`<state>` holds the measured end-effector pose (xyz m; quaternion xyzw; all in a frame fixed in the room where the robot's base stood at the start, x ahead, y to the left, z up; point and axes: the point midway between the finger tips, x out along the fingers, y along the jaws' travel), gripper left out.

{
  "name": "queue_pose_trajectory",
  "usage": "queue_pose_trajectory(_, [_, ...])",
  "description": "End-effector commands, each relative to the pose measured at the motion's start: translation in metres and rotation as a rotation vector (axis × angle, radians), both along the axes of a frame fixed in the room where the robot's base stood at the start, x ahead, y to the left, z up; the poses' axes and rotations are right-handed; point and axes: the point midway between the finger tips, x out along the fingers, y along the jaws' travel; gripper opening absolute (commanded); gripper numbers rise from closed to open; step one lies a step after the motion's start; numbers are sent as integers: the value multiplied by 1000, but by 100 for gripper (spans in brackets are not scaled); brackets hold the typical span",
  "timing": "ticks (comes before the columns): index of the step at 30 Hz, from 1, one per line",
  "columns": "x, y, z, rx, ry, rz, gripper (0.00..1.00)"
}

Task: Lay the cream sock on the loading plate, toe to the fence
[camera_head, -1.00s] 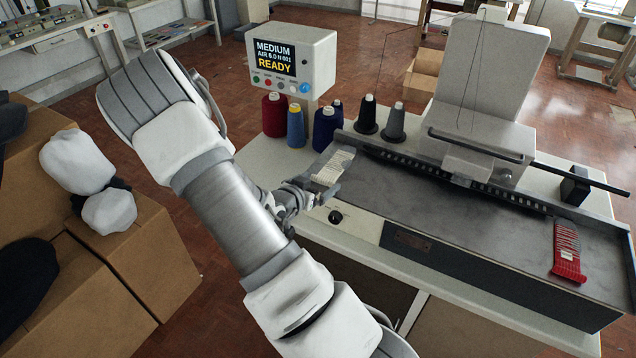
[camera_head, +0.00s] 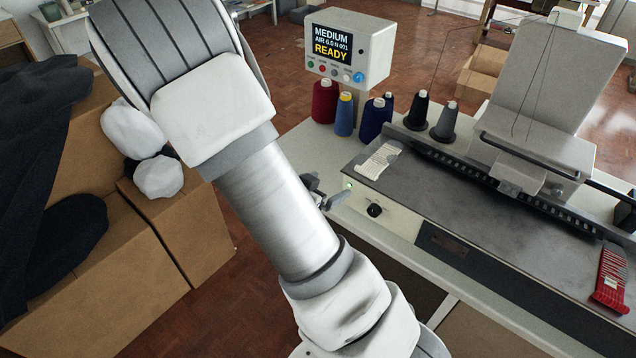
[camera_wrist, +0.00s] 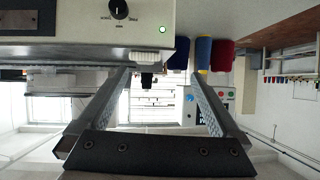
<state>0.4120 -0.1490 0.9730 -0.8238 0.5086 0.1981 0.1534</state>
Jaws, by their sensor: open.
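The cream sock (camera_head: 376,162) lies flat at the left end of the grey loading plate (camera_head: 470,205). Its greyer end points toward the dark ribbed fence (camera_head: 455,160) at the back; I cannot tell whether it touches. My gripper (camera_head: 333,198) is off the plate's front left corner, clear of the sock and partly hidden by my arm. In the wrist view my gripper (camera_wrist: 162,76) has its fingers wide apart with nothing held between them. A pale ribbed edge of the sock (camera_wrist: 151,57) shows beyond them at the plate's edge.
A red striped sock (camera_head: 612,278) lies at the plate's right end. Thread cones (camera_head: 374,118) and a display box (camera_head: 350,50) reading READY stand behind the left end. Cartons (camera_head: 170,225) with white bundles (camera_head: 133,130) stand at left. The plate's middle is clear.

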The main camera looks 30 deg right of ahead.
Motion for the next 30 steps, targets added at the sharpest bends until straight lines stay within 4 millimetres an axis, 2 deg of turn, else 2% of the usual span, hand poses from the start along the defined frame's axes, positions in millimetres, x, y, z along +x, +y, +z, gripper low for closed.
queue_pose_trajectory(3, [22, 32, 9, 184, -16, 110, 100])
queue_pose_trajectory(7, [39, 75, 30, 371, -17, 274, 100])
queue_pose_trajectory(11, [43, 116, 63, 504, -3, 456, 100])
queue_pose_trajectory(14, [35, 143, 92, 569, 20, 596, 100])
queue_pose_trajectory(18, [11, 171, 133, 605, 76, 786, 100])
queue_pose_trajectory(22, [-23, 185, 165, 580, 154, 940, 100])
queue_pose_trajectory(26, [-64, 186, 190, 510, 256, 1052, 100])
queue_pose_trajectory(30, [-110, 174, 207, 409, 378, 1110, 100])
